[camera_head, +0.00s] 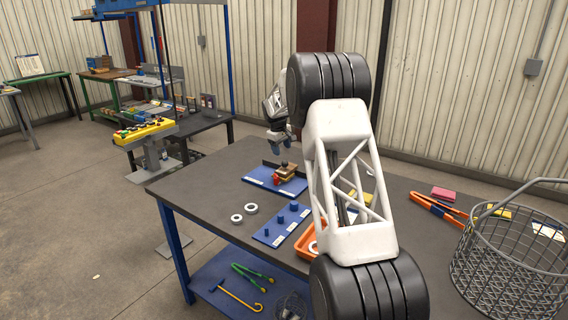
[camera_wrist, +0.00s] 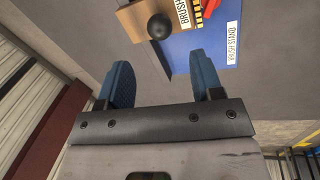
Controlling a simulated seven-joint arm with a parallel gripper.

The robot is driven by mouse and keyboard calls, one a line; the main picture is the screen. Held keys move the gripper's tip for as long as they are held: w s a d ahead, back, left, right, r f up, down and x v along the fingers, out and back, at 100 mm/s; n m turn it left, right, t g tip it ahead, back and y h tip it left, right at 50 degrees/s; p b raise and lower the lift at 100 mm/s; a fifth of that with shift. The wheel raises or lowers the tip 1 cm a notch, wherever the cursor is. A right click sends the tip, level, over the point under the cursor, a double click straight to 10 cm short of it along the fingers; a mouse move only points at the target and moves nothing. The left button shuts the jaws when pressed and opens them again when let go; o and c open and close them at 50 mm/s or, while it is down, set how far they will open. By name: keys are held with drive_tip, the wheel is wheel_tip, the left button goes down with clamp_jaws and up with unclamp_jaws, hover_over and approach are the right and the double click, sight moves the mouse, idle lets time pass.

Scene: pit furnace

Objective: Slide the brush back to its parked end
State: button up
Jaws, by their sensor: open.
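The brush (camera_head: 289,172) is a small brown wooden block with a dark round knob (camera_head: 284,164) on top. It sits on a blue brush stand (camera_head: 257,180) on the workbench. In the wrist view the brush (camera_wrist: 134,20) shows its label and black knob (camera_wrist: 159,27) at the top, with the labelled blue stand (camera_wrist: 206,43) around it. My gripper (camera_head: 281,147) is open and empty, above and just behind the brush in the head view. In the wrist view the knob lies beyond the gap between my blue fingertips (camera_wrist: 162,70), apart from them.
A red part (camera_head: 276,181) is at the brush's left end. A wire basket (camera_head: 510,265) stands at right. The bench's left end is clear.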

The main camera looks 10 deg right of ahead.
sight(284, 161)
drive_tip(key=shift+f, duration=0.15)
drive_tip(key=shift+w+d+f, duration=0.15)
drive_tip(key=shift+d+f, duration=0.05)
drive_tip(key=shift+f, duration=1.05)
drive_tip(key=shift+w+d+f, duration=0.1)
drive_tip(key=shift+d+f, duration=0.15)
drive_tip(key=shift+f, duration=0.95)
drive_tip(key=shift+w+d+f, duration=0.15)
drive_tip(key=shift+d+f, duration=0.05)
drive_tip(key=shift+f, duration=1.05)
clamp_jaws()
drive_tip(key=shift+a, duration=0.1)
